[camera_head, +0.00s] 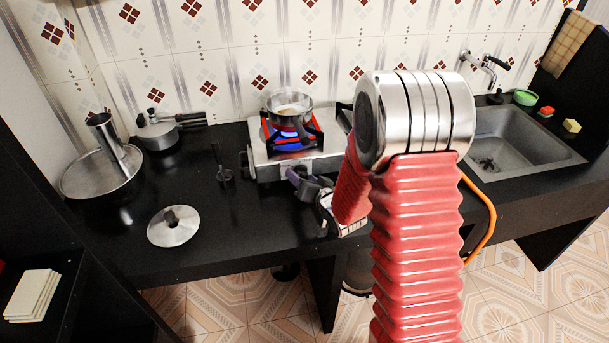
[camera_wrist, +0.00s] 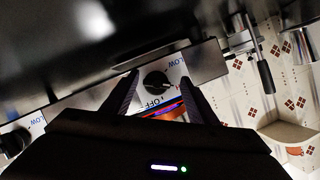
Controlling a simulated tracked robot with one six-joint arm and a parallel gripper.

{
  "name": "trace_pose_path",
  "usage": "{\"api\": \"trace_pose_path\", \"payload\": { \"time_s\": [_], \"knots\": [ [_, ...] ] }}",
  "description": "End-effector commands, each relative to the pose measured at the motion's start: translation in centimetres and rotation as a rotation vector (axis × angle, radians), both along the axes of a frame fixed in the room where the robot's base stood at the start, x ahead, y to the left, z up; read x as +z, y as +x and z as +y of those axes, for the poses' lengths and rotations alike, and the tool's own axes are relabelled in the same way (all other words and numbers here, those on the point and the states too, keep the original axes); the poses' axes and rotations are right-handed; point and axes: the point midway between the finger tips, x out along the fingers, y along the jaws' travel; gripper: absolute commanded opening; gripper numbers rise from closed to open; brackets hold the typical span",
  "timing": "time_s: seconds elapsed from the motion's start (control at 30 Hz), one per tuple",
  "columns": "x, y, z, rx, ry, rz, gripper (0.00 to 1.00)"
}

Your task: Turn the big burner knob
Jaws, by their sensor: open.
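The silver stove (camera_head: 322,164) stands on the black counter, with a small pot (camera_head: 289,108) over a lit blue flame on its left burner. My gripper (camera_head: 296,176) is at the stove's front, below that burner. In the wrist view my gripper (camera_wrist: 160,76) is open, with one dark finger on each side of a black round knob (camera_wrist: 157,80). This knob sits on a white plate marked LOW and OFF. I cannot tell whether the fingers touch it. A second black knob (camera_wrist: 14,143) is at the lower left. My arm hides the stove's right side in the head view.
A lid (camera_head: 174,227), a large pan (camera_head: 88,178) and a closed pot (camera_head: 158,135) are on the counter at left. A sink (camera_head: 510,150) is at right. An orange hose (camera_head: 490,220) hangs beside my arm. The counter left of the stove has free room.

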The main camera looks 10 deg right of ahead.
Motion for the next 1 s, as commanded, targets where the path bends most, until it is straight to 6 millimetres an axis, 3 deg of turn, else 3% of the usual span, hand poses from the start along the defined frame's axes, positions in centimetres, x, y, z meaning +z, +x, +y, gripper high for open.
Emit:
{"api": "trace_pose_path", "payload": {
  "time_s": [0.23,0.8,1.0],
  "knots": [
    [0.0,0.02,-0.88,-0.015,0.0,0.0,0.53],
    [0.0,0.01,-1.22,-0.021,0.0,0.001,0.13],
    [0.0,0.0,-1.21,-0.021,-0.005,0.0,0.12]
  ]
}}
